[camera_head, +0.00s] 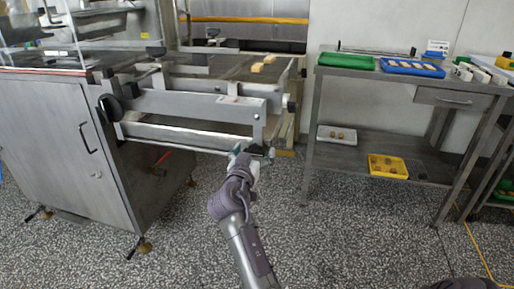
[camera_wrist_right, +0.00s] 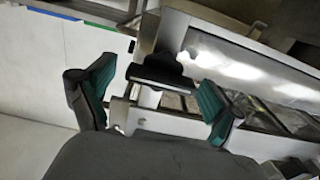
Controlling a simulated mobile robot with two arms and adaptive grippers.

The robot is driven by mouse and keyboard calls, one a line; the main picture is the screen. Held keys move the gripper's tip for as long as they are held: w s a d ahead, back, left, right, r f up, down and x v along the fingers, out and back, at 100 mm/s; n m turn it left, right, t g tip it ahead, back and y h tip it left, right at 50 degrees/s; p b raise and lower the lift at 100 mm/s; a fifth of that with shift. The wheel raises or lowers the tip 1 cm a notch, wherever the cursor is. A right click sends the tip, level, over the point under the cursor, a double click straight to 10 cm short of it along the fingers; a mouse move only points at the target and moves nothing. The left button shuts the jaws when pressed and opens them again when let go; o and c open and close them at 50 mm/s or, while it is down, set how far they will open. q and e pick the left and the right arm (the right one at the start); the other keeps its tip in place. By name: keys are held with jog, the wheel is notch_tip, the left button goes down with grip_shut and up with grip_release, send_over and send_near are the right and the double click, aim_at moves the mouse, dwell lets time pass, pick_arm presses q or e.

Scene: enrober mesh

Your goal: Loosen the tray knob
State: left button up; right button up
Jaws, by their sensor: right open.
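A dark, flat-faced knob (camera_wrist_right: 155,77) shows in the right wrist view on a metal bracket. I take it to be the tray knob. My right gripper (camera_head: 254,151) is at the lower right front end of the machine's tray frame (camera_head: 190,134) in the head view. Its two teal-padded fingers are open, and in the wrist view the gripper (camera_wrist_right: 157,88) has one finger on each side of the knob. I see gaps beside the knob, with no clear contact. In the head view the gripper largely hides this spot. My left gripper is not in view.
The machine's grey cabinet (camera_head: 62,145) stands at left, with a round black handwheel (camera_head: 110,108) on the frame. A steel table (camera_head: 404,80) with a green tray (camera_head: 346,61) and blue tray (camera_head: 412,67) stands at right. The speckled floor in front is clear.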

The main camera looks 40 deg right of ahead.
jog(key=shift+a, duration=0.1)
jog(key=shift+c, duration=0.2)
jog(key=c, duration=1.1)
